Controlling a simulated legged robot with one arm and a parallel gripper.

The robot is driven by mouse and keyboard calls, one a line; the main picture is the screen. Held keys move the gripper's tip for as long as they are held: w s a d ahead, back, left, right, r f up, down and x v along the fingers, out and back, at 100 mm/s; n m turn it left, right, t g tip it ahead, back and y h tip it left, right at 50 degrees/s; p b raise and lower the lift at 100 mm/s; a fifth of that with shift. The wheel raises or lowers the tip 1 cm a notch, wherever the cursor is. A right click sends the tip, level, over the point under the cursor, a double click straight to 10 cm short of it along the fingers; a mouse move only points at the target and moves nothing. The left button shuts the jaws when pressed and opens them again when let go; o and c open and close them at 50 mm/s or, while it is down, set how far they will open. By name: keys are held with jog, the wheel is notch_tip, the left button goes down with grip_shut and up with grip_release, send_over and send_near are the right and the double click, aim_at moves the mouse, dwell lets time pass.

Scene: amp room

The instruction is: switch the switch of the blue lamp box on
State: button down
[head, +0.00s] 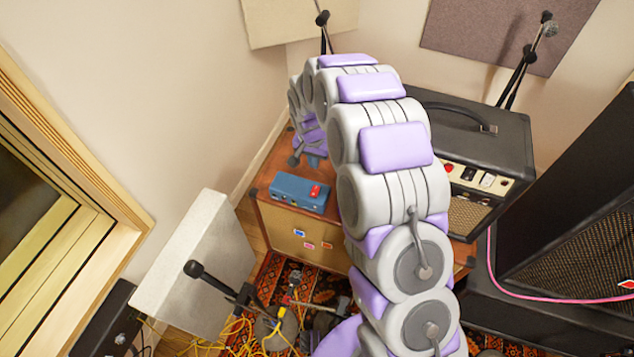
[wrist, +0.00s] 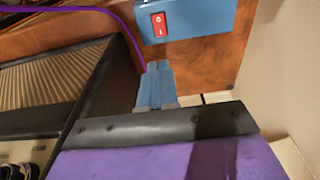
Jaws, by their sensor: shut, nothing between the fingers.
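The blue lamp box (head: 300,193) sits on top of a brown wooden cabinet, with a red switch (head: 315,190) on its top right. In the wrist view the blue box (wrist: 205,18) is cut off by the top edge. Its red rocker switch (wrist: 158,25) shows white marks; I cannot tell which side is pressed. My gripper (wrist: 154,68) has its blue fingers shut and empty, pointing toward the box just below the switch in the picture, apparently short of it.
The brown cabinet (head: 285,232) carries a black amplifier (head: 480,140) right of the box, partly behind my arm. A purple cable (wrist: 125,25) runs beside the box.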

jog(key=shift+w+d, duration=0.1)
jog(key=shift+w, duration=0.05)
jog(key=b, duration=0.4)
send_near(316, 187)
jog(key=f, duration=0.6)
jog(key=shift+w+f, duration=0.2)
jog(key=shift+w, duration=0.2)
jog(key=shift+d+f, duration=0.2)
jog(key=shift+f, duration=0.05)
